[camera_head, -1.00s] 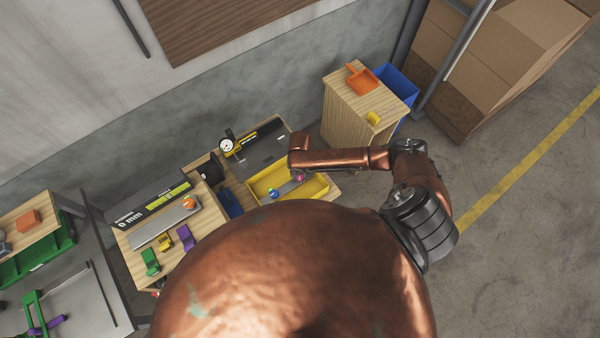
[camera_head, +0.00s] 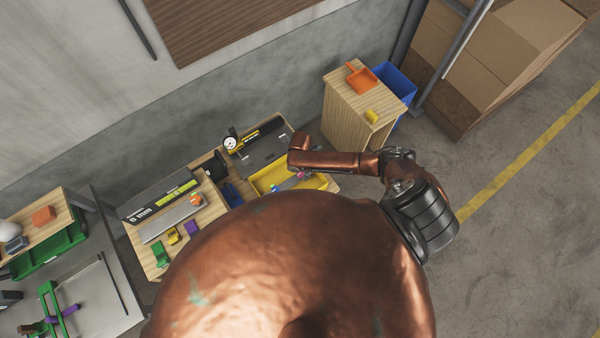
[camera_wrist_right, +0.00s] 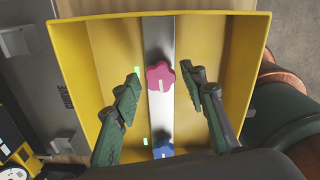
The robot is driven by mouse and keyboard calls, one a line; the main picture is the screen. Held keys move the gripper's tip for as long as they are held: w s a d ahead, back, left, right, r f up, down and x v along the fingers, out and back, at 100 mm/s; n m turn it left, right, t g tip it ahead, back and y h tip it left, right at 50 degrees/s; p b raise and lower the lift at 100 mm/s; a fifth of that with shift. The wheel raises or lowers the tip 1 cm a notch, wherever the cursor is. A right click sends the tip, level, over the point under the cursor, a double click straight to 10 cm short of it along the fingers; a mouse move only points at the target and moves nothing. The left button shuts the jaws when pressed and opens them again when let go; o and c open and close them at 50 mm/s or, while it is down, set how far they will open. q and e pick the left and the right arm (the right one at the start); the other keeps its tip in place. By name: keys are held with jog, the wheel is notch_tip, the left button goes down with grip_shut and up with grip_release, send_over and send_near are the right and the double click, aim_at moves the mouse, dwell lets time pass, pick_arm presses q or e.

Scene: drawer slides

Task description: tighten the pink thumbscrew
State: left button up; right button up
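The pink thumbscrew (camera_wrist_right: 161,75) is a lobed knob with a white mark, on a grey metal strip (camera_wrist_right: 159,38) that runs across the yellow tray (camera_wrist_right: 225,16). It also shows small in the head view (camera_head: 303,174), close to the end of my right arm. My right gripper (camera_wrist_right: 165,78) is open, with one green-padded finger on each side of the pink thumbscrew and a gap on both sides. A blue knob (camera_wrist_right: 163,151) sits on the same strip, nearer my wrist and partly hidden. My left gripper is not in view.
The tray's raised yellow walls surround the strip. A dial gauge (camera_head: 231,143) stands left of the tray. A wooden stand (camera_head: 345,112) with an orange scoop (camera_head: 362,78) is at the right, beside a blue bin (camera_head: 396,84). My copper body hides the lower middle of the head view.

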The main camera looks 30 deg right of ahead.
aim_at(300, 173)
notch_tip(300, 173, up, 6)
jog(key=p, duration=0.5)
jog(key=shift+p, duration=0.4)
